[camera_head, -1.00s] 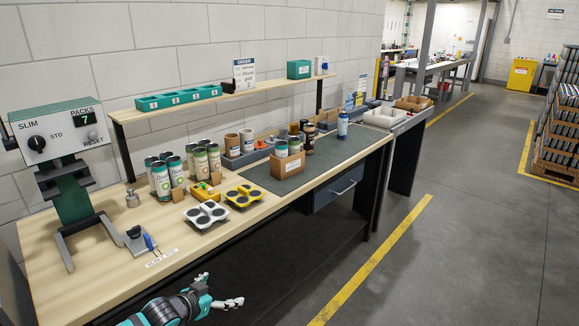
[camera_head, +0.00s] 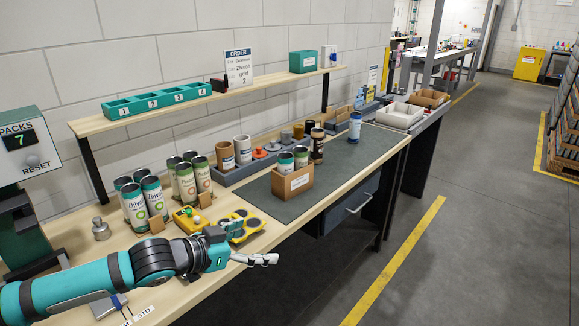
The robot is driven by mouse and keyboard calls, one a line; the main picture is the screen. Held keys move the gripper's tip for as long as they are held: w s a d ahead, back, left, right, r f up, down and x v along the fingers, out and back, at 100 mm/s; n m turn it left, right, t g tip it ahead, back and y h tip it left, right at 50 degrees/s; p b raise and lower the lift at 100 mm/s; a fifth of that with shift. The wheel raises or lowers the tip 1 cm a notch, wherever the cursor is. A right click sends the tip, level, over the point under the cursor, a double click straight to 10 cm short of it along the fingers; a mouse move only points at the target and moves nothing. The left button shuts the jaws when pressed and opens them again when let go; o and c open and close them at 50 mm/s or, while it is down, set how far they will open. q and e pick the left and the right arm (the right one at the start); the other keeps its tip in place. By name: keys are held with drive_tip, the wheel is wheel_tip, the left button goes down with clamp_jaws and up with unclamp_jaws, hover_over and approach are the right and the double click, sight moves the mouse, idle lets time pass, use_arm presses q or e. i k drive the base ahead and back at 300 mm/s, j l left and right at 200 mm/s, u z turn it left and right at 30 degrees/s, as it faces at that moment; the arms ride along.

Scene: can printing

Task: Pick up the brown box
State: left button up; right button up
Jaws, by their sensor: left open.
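The brown box (camera_head: 293,184) is an open cardboard box with a white label, standing on the dark green mat (camera_head: 341,163) on the bench. Two cans with green lids (camera_head: 286,163) stand in it. My left gripper (camera_head: 276,259) is open and empty, in front of the bench's front edge, nearer to me than the box and apart from it. My left forearm reaches in from the lower left across the bench's near end. My right gripper is not in view.
Several cans (camera_head: 133,207) stand to the left of the box, near yellow holders (camera_head: 190,219). A grey tray (camera_head: 237,172) with cups is behind it, and dark bottles (camera_head: 318,146) and a blue bottle (camera_head: 355,127) stand beyond. A shelf (camera_head: 217,97) runs above. The mat right of the box is clear.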

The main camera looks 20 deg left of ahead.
sight(285, 187)
drive_tip(key=i+j, duration=0.8)
drive_tip(key=i, duration=0.2)
